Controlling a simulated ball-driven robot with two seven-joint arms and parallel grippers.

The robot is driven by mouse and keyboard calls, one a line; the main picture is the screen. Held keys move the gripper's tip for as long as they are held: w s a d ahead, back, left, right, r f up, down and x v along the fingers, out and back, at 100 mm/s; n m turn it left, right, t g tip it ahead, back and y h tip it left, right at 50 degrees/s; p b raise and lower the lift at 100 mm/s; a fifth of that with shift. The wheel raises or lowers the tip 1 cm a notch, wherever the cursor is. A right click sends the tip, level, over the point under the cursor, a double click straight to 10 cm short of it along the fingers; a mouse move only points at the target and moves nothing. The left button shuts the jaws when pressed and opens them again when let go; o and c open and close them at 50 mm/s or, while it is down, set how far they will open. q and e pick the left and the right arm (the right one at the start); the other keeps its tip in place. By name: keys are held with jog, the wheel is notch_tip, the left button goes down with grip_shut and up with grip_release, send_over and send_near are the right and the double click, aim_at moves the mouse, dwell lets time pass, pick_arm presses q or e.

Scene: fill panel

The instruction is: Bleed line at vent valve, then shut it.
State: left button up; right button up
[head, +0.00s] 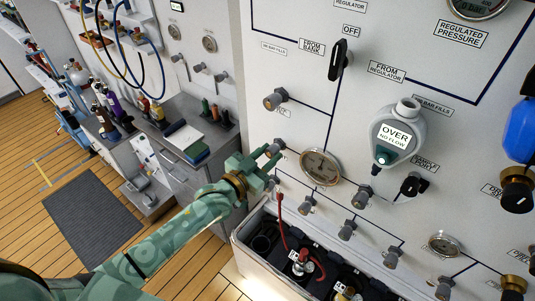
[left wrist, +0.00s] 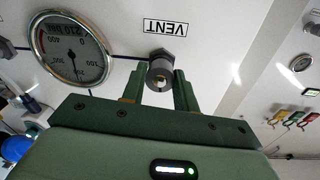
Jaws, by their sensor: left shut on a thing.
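The vent valve knob (left wrist: 160,70) is a small dark grey fitting with a pale centre, beside an upside-down VENT label (left wrist: 165,27) in the left wrist view. My left gripper (left wrist: 158,90) has one green finger on each side of it and is shut on it. In the head view, my green left arm reaches up to the panel and the left gripper (head: 264,160) is at the knob (head: 276,147), partly hiding it. A round gauge (head: 320,167) is just right of it and shows large in the left wrist view (left wrist: 70,48). My right gripper is not in view.
The white panel (head: 290,75) carries several similar knobs, a black selector handle (head: 341,58) and a grey meter (head: 397,135) reading OVER, NO FLOW. An open case with cylinders (head: 300,262) stands below. A workbench (head: 185,140) is to the left.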

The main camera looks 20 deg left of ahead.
pick_arm(q)
jog(key=n+p, duration=0.1)
jog(key=n, duration=0.1)
jog(key=shift+r+n, duration=0.1)
jog(key=shift+n, duration=0.2)
jog(key=n, duration=0.3)
jog(key=shift+n+p, duration=0.35)
jog(key=shift+n, duration=0.05)
jog(key=n, duration=0.3)
jog(key=shift+n, duration=0.4)
jog(key=n, duration=0.3)
jog(key=shift+n+t+p, duration=0.35)
jog(key=shift+n+t, duration=0.05)
jog(key=n+y, duration=0.1)
jog(key=n, duration=0.5)
jog(key=shift+n, duration=0.3)
jog(key=n, duration=0.5)
jog(key=shift+s+d+f+n+b, duration=0.1)
jog(key=shift+f+n+b, duration=0.1)
jog(key=shift+n+b, duration=0.15)
jog(key=o, duration=1)
jog(key=shift+c, duration=0.2)
